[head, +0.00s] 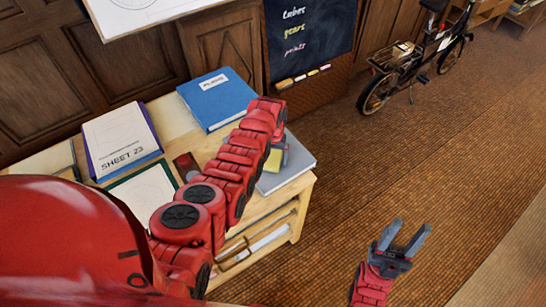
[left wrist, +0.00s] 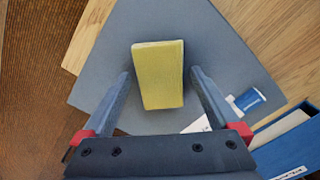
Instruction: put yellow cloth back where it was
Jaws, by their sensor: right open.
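The yellow cloth (left wrist: 158,75), a thick block-like shape, is over a flat grey book (left wrist: 220,50) in the left wrist view. In the head view a bit of the cloth (head: 273,161) shows beside my red left arm, by the grey book (head: 299,165) on the wooden desk's right end. My left gripper (left wrist: 160,76) is open, its fingers on either side of the cloth with gaps showing. Whether the cloth touches the book is hard to tell. In the head view my arm mostly hides this gripper. My right gripper (head: 408,230) is open and empty over the floor.
A blue binder (head: 217,98) and a "SHEET 23" book (head: 122,140) lie on the desk (head: 178,130). A small blue-and-white item (left wrist: 249,100) is beside the right finger. A chalkboard (head: 309,38) and bicycle (head: 415,60) stand behind. The floor at right is clear.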

